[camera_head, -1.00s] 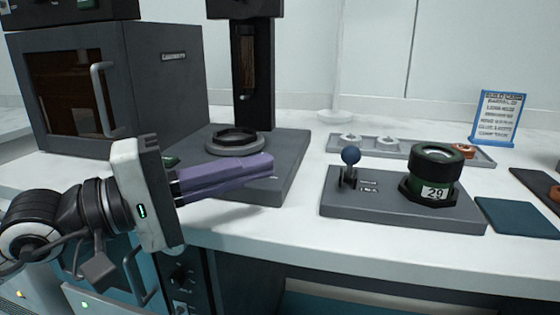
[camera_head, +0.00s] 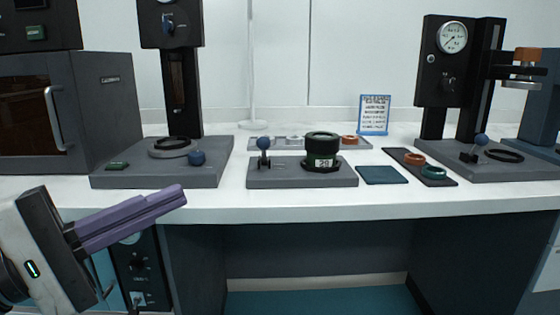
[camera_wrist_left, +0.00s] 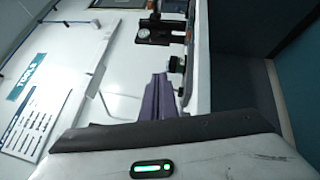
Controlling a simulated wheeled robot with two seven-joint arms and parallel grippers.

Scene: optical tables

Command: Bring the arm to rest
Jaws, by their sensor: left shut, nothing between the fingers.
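My left gripper (camera_head: 182,192) comes in from the lower left of the head view, its purple fingers shut together and empty. It points right and slightly up, in front of the table's front edge and apart from everything on the bench. In the left wrist view its purple fingers (camera_wrist_left: 158,98) also lie together, with nothing between them. My right gripper is not in view.
The white bench (camera_head: 330,205) holds a grey base (camera_head: 300,178) with a green-black cylinder (camera_head: 322,145) marked 29. A press (camera_head: 178,80) and an oven (camera_head: 100,110) stand left, a gauge stand (camera_head: 436,90) right. Open space lies below the bench.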

